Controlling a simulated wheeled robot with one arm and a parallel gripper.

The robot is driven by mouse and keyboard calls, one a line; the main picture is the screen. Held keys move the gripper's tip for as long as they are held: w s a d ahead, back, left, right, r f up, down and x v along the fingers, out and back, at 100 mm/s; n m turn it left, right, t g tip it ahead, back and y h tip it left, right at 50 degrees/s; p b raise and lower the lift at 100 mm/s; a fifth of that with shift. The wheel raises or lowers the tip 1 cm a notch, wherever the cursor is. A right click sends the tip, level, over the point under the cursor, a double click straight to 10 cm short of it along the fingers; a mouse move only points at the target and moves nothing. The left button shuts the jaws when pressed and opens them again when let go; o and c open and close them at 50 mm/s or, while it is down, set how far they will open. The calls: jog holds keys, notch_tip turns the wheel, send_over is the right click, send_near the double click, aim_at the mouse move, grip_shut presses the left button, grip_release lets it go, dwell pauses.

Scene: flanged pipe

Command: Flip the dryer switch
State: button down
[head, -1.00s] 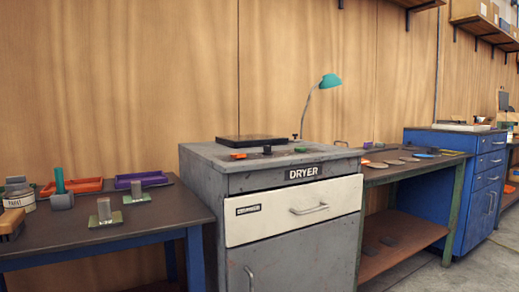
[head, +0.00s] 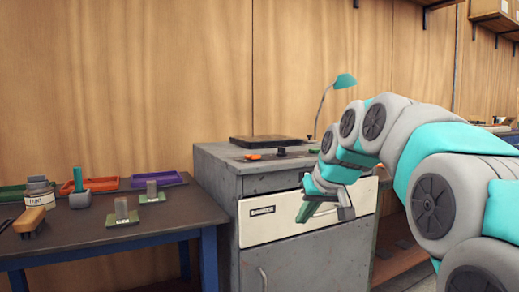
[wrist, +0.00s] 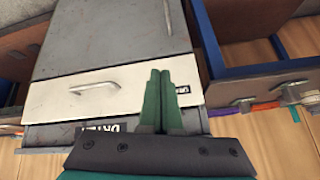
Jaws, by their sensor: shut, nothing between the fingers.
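The grey dryer cabinet (head: 265,190) stands in the middle of the head view, with a cream drawer front (head: 268,226). On its top are a small black block (head: 281,151) and an orange piece (head: 254,156); I cannot tell which of the small parts is the switch. My gripper (head: 303,214) is in front of the drawer, below the top edge, shut and empty. In the wrist view, its green fingers (wrist: 159,74) are together over the drawer front (wrist: 55,96), which appears upside down with its handle (wrist: 95,87).
A dark table (head: 175,210) at the left holds metal pieces on green plates (head: 122,211), an orange tray (head: 100,185) and a brush (head: 29,220). A teal lamp (head: 345,81) rises behind the dryer. My arm hides much of the right side.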

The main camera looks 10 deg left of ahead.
jog(key=w+a+r+n+t+y, duration=0.1)
jog(key=w+a+r, duration=0.3)
jog(key=r, duration=0.6)
jog(key=w+a+r+n+t+y, duration=0.2)
jog(key=w+a+r+t, duration=0.2)
jog(key=w+r, duration=0.5)
jog(key=shift+a+r+y, duration=0.15)
jog(key=shift+r+y, duration=0.15)
jog(key=shift+r, duration=0.05)
